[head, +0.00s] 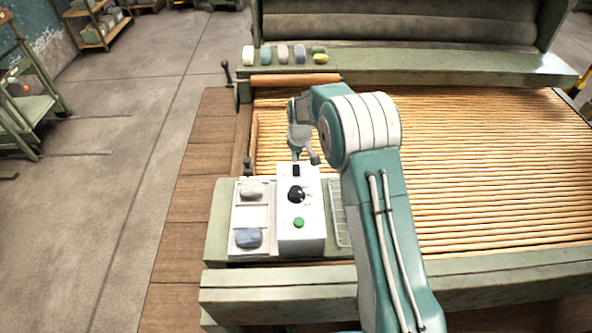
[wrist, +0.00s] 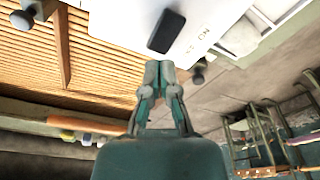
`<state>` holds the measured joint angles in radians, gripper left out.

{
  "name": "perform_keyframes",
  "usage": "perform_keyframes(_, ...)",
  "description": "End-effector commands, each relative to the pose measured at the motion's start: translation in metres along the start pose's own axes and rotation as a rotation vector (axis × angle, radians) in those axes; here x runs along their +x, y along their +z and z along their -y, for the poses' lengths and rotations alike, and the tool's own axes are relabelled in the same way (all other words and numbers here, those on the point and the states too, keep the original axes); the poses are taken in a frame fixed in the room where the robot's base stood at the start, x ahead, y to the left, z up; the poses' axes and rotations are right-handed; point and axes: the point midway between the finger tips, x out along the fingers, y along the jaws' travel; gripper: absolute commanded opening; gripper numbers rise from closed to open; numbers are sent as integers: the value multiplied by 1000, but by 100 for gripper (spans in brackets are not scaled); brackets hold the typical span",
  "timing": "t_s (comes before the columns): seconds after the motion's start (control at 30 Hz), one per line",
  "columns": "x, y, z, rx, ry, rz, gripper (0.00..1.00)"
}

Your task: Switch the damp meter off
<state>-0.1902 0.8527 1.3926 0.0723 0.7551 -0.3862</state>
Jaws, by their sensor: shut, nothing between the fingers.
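The damp meter (head: 312,236) is a white box on the green ledge at the front left of the slatted bed. Its top carries a black rocker-like part (head: 296,171) at the far end, a black knob (head: 296,194) and a green button (head: 299,222). In the wrist view the white face of the meter (wrist: 120,22) fills the top, with the black part (wrist: 166,31) just beyond my fingertips. My gripper (wrist: 158,68) is shut and empty, apart from the black part.
Left of the meter, a white tray (head: 267,216) holds a grey lump (head: 252,190) and a blue lump (head: 248,238). A wire rack (head: 340,225) lies to its right. Several coloured pieces sit on the back rail beside a wooden roller (head: 295,79). The floor at left is open.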

Motion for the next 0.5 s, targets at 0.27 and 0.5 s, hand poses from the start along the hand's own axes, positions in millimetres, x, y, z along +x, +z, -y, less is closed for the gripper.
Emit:
perform_keyframes(0.27, 1, 0, 0, 0, 0, 0, 0)
perform_keyframes(0.5, 4, 0, 0, 0, 0, 0, 0)
